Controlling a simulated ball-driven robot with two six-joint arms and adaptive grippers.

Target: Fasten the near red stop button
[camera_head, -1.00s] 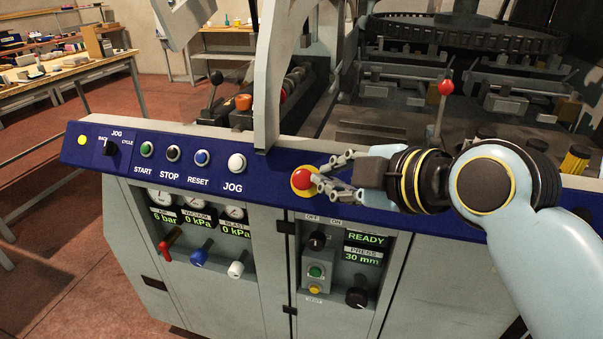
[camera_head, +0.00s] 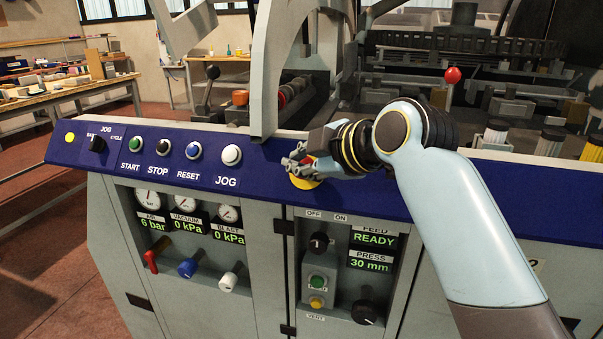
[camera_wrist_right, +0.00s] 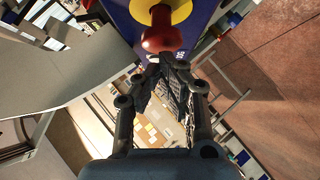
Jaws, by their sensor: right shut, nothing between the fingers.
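The red stop button (camera_wrist_right: 162,32) has a mushroom head and stands out from a yellow disc (camera_wrist_right: 177,6) on the blue panel. In the head view, my right gripper (camera_head: 295,163) covers most of it, leaving the yellow disc (camera_head: 306,183) visible below. My right gripper is shut and empty. In the right wrist view, its fingertips (camera_wrist_right: 162,66) meet just below the red head, close to its edge; I cannot tell whether they touch it. My left gripper is not in view.
The blue control panel (camera_head: 400,203) also carries a white JOG button (camera_head: 231,155) and several smaller controls left of the red button. A curved grey machine frame (camera_head: 264,95) rises just behind. A red-knobbed lever (camera_head: 452,75) stands behind my right arm.

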